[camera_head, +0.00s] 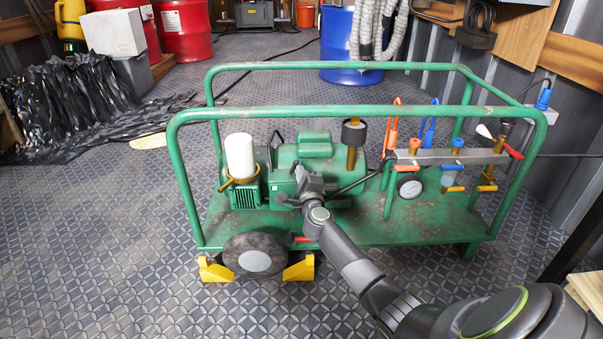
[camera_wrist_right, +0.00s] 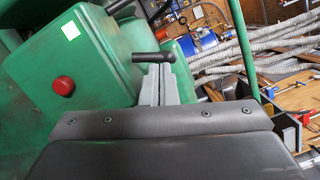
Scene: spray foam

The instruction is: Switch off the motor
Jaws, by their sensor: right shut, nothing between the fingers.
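The green motor unit (camera_head: 315,150) sits on a green wheeled cart with a tube frame (camera_head: 320,115). In the right wrist view, a round red button (camera_wrist_right: 64,86) stands out from the face of a green box (camera_wrist_right: 90,60), below a small pale label. A black handle or lever (camera_wrist_right: 155,60) shows just beyond my fingertips; I cannot tell whether they touch it. My right gripper (camera_head: 286,194) is shut and empty, at the near side of the motor. In the wrist view its fingers (camera_wrist_right: 158,82) lie together, right of the red button. My left gripper is out of view.
A white cylinder (camera_head: 239,155) stands at the cart's left. A valve manifold (camera_head: 450,157) with hoses and a gauge is at its right. The frame's rails surround the motor. Yellow chocks (camera_head: 299,268) hold the wheel. Red drums (camera_head: 184,30) and a blue drum (camera_head: 340,45) stand behind.

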